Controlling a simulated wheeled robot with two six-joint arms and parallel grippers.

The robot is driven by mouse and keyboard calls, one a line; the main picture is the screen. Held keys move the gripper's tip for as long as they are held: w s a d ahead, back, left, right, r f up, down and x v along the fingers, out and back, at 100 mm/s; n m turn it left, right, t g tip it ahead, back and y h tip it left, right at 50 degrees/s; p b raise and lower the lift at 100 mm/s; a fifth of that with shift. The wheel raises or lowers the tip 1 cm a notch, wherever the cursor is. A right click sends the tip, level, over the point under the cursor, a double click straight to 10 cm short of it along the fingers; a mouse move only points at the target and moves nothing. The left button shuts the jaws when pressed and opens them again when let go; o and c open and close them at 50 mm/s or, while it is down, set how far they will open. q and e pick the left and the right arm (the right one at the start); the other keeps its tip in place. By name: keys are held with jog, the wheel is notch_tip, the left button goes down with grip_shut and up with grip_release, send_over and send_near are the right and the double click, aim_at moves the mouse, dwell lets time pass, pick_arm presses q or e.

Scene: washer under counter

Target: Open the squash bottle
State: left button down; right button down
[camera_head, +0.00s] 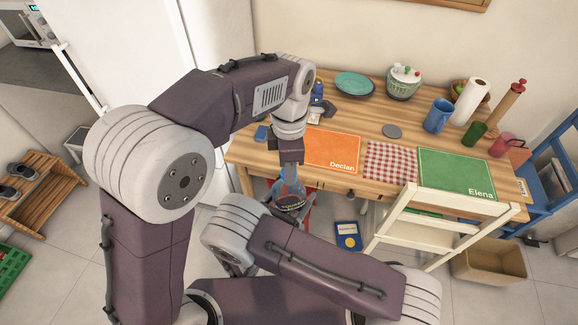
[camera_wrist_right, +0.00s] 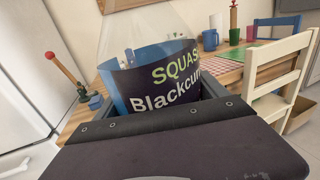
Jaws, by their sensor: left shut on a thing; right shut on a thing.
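The squash bottle (camera_head: 289,194) is clear with a bluish tint and a dark label. It is held in front of the table's front edge, low between my arms. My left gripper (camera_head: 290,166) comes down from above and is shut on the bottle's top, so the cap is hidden. My right gripper (camera_wrist_right: 156,92) is shut around the bottle's body. Its wrist view shows the label (camera_wrist_right: 165,80) reading "SQUAS" and "Blackcu" between the fingers. In the head view my right arm hides the right gripper and the bottle's lower part.
The wooden table (camera_head: 346,184) holds an orange mat (camera_head: 331,148), a checked cloth (camera_head: 391,162), a green mat (camera_head: 455,174), mugs and a paper towel roll (camera_head: 470,101). A cream chair (camera_head: 436,227) and a cardboard box (camera_head: 489,262) stand at the right. A white fridge (camera_head: 126,45) is at the left.

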pick_arm(q)
jog(key=shift+r, duration=0.2)
jog(key=shift+r, duration=0.95)
jog(key=shift+r, duration=0.1)
jog(key=shift+r, duration=1.9)
